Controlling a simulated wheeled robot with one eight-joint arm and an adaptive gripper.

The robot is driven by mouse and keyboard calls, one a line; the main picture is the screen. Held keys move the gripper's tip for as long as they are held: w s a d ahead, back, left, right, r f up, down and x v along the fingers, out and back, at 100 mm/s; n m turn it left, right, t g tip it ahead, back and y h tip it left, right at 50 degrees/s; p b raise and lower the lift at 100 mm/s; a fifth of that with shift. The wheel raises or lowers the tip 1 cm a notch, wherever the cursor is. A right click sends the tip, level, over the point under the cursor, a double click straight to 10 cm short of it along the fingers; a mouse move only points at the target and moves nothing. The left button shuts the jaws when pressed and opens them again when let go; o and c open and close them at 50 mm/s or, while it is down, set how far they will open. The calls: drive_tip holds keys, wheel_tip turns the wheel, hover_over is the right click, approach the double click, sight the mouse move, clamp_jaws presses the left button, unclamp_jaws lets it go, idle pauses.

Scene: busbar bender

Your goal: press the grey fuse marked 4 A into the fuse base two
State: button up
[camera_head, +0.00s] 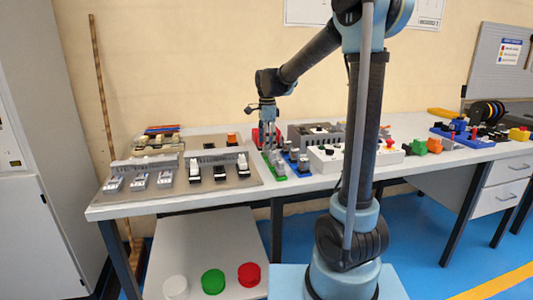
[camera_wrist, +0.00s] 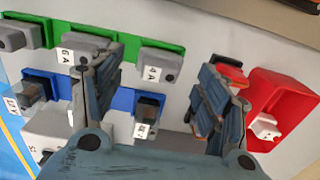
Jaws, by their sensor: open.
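The grey fuse marked 4 A (camera_wrist: 160,62) sits in a green holder (camera_wrist: 134,44) in the wrist view, with its white label facing up. My gripper (camera_wrist: 162,75) is open and empty above it, with one finger on each side of that fuse in the picture. I cannot tell how high the fingers are. In the head view my gripper (camera_head: 268,132) points down over the green holder (camera_head: 273,163). Several device bases stand on the grey board (camera_head: 180,192) at the left. Their markings are too small to tell which is fuse base two.
A grey fuse marked 6 A (camera_wrist: 85,45) stands left of the 4 A one. A blue holder (camera_wrist: 122,100) with more fuses lies close in front. A red bin (camera_wrist: 285,105) with a white part is at the right. A white control box (camera_head: 325,160) stands right of the holders.

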drive_tip(key=shift+f, duration=1.25)
drive_tip(key=shift+c, duration=0.3)
drive_tip(key=c, duration=1.1)
drive_tip(key=shift+r, duration=0.15)
wheel_tip(320, 180, up, 10)
drive_tip(key=shift+f, duration=0.1)
